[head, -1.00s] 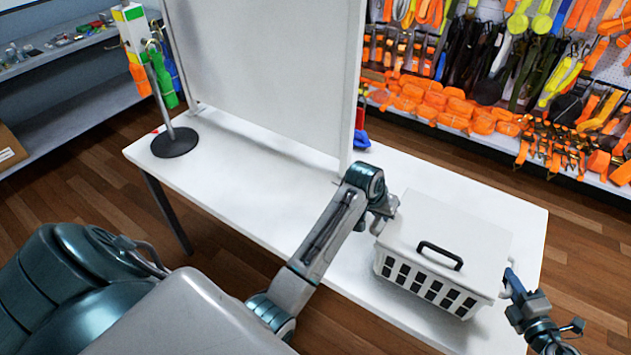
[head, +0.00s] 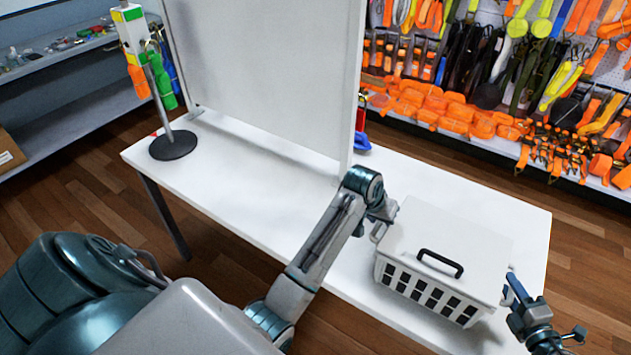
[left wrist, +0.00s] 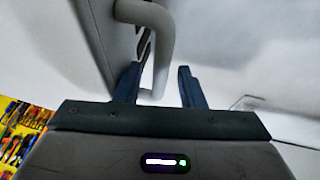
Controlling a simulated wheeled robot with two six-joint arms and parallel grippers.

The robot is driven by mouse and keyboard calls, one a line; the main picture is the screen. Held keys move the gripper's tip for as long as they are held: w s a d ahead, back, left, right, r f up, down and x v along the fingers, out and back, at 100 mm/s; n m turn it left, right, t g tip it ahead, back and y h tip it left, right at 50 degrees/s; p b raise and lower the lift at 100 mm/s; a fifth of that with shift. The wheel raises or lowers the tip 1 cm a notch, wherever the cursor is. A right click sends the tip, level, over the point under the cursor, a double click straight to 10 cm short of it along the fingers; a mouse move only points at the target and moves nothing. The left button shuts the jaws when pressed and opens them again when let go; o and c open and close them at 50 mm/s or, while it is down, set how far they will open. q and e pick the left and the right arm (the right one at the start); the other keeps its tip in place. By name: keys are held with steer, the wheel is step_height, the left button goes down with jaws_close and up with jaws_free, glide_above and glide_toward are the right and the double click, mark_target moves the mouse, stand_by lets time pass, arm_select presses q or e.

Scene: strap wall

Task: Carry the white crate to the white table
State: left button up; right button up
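The white crate (head: 400,278), with a lid and a black top handle (head: 440,262), sits level on the white table (head: 262,202), near its right end. My left gripper (head: 380,218) is at the crate's left side handle; its fingertips are hard to make out in the head view. In the left wrist view the left gripper (left wrist: 158,88) has its fingers apart, with the white side handle (left wrist: 160,50) showing at and beyond the gap. My right gripper (head: 513,288) is just off the crate's right side, its fingers seemingly apart and empty.
A tall white panel (head: 265,75) stands on the table behind the crate's left. A stand with a round dark base (head: 173,145) is at the table's left end. A wall of orange straps (head: 455,112) is behind. The table's middle is clear.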

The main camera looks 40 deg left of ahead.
steer(key=shift+s+d, duration=0.1)
arm_select(q)
steer(key=v, duration=1)
steer(key=shift+s+r, duration=0.15)
steer(key=shift+r, duration=0.1)
arm_select(e)
steer(key=v, duration=1.1)
steer(key=shift+s+d, duration=0.25)
arm_select(q)
steer(key=shift+a, duration=0.1)
arm_select(e)
steer(key=shift+r, duration=0.15)
